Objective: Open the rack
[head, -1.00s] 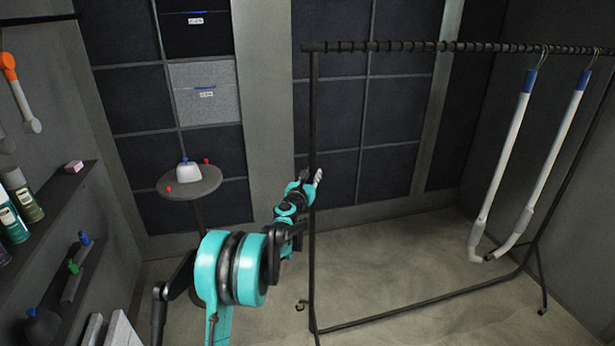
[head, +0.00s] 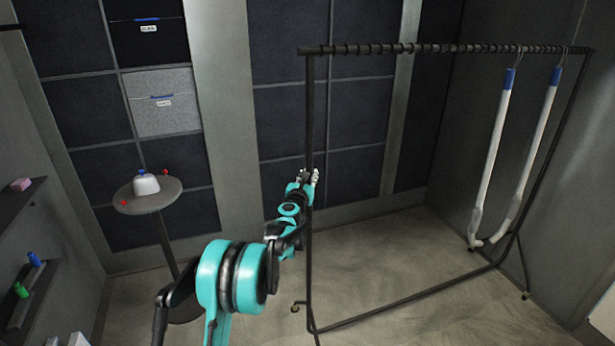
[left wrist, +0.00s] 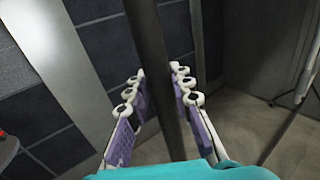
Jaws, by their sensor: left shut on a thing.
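The rack (head: 390,48) is a black metal clothes rail on wheels, standing right of centre in the head view. Its near left post (head: 309,110) rises upright from the base bar. My left gripper (head: 309,178) is at this post, about midway up. In the left wrist view the dark post (left wrist: 160,75) runs between the two white and purple fingers of my left gripper (left wrist: 160,95), one on each side; the contact itself is hard to see there. My right gripper is not in view.
Two white tubes with blue ends (head: 492,160) hang at the rack's right end. A round side table (head: 148,203) with a white bottle stands left. Dark shelves (head: 35,275) are at the far left. Open floor (head: 400,260) lies under the rack.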

